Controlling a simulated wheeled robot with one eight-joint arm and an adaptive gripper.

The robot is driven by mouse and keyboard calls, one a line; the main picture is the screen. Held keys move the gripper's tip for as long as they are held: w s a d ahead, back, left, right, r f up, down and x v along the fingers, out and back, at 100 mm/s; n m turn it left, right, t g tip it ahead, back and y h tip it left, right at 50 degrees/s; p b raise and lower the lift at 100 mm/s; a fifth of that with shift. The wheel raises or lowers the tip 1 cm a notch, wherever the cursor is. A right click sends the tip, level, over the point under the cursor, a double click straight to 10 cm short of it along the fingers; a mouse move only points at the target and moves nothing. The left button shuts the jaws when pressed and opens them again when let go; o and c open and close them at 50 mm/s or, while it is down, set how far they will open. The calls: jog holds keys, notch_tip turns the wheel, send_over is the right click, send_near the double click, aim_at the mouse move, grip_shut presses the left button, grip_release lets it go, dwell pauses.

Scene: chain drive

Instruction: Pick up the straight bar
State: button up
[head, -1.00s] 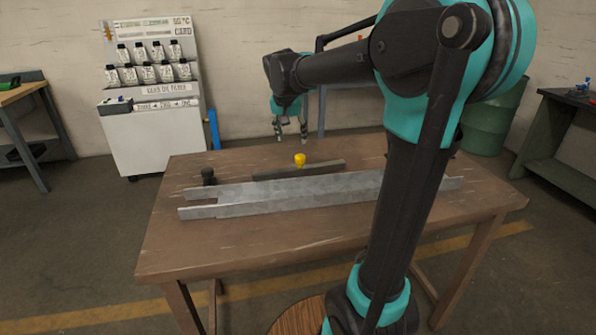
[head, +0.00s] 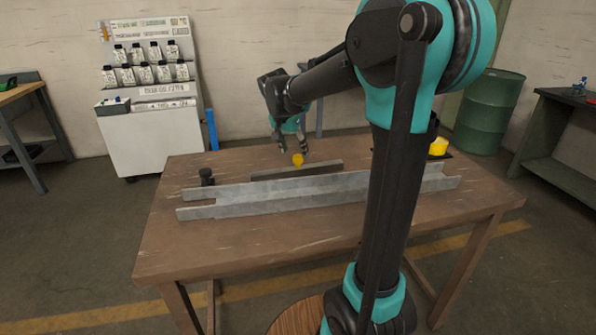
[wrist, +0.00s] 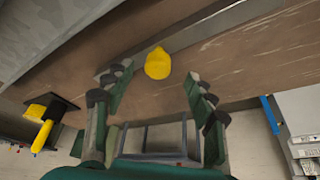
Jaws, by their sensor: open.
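The straight bar (head: 320,169) is a long, narrow dark grey strip lying on the table behind the grey metal channel. In the wrist view the bar (wrist: 222,30) crosses the upper part at a slant. A yellow knob (head: 298,160) sits at the bar; I cannot tell whether it is attached. My gripper (head: 293,146) is just above the knob, fingers pointing down. In the wrist view my gripper (wrist: 160,80) is open and empty, with the yellow knob (wrist: 157,65) between and slightly beyond its fingertips.
The long grey channel (head: 270,198) lies in front of the bar on the wooden table (head: 250,248). A small black peg (head: 206,177) stands at its left end. Another yellow part (head: 438,146) is at the right rear. The front tabletop is clear.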

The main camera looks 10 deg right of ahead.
aim_at(298, 156)
jog(key=shift+d+x, duration=0.15)
jog(key=shift+x, duration=1.3)
jog(key=shift+d+x, duration=0.1)
jog(key=shift+x, duration=1.4)
jog(key=shift+w+r, duration=0.15)
jog(key=shift+c, duration=0.2)
grip_shut()
